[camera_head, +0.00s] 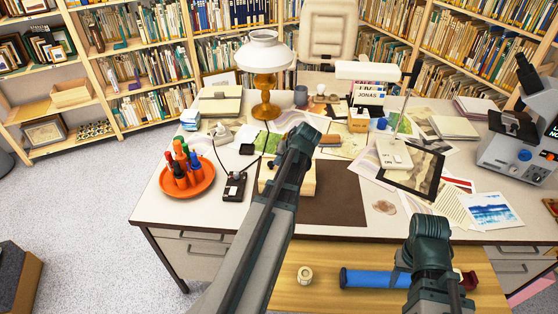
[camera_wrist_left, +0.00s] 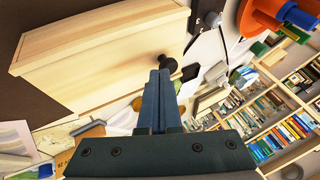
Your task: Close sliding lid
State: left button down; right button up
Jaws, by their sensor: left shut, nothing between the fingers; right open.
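A pale wooden box (camera_head: 305,180) sits on the brown desk mat, partly hidden behind my left arm in the head view. In the left wrist view the box (camera_wrist_left: 95,65) fills the upper left, with a dark round knob (camera_wrist_left: 168,63) at its near end. I cannot tell how far its lid is slid. My left gripper (camera_wrist_left: 160,78) is shut and empty, its tips close by the knob; contact is unclear. In the head view its fingers are hidden behind my arm. My right gripper (camera_head: 430,232) is open, low at the desk's front, away from the box.
An orange dish of markers (camera_head: 187,178) and a black device (camera_head: 234,186) lie left of the box. A lamp (camera_head: 265,82) stands behind it. A framed picture (camera_head: 412,172) and papers lie right. A blue roll (camera_head: 370,278) lies in front. The brown mat (camera_head: 335,195) is bare right of the box.

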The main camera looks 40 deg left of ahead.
pick_arm(q)
jog(key=p+v, duration=1)
jog(key=v, duration=0.3)
jog(key=shift+d+r, duration=0.1)
jog(key=s+d+f+m+h, duration=0.1)
jog(key=s+d+m, duration=0.2)
jog(key=d, duration=0.7)
jog(key=s+d+f+m+g+h, duration=0.1)
jog(key=s+d+m+h, duration=0.1)
jog(key=s+d, duration=0.4)
jog(key=s+d+f+m+g+h, duration=0.1)
jog(key=s+d+m, duration=0.3)
jog(key=d, duration=1)
jog(key=shift+s+d+f+h, duration=0.3)
jog(key=shift+s+h, duration=0.1)
jog(key=shift+h, duration=0.3)
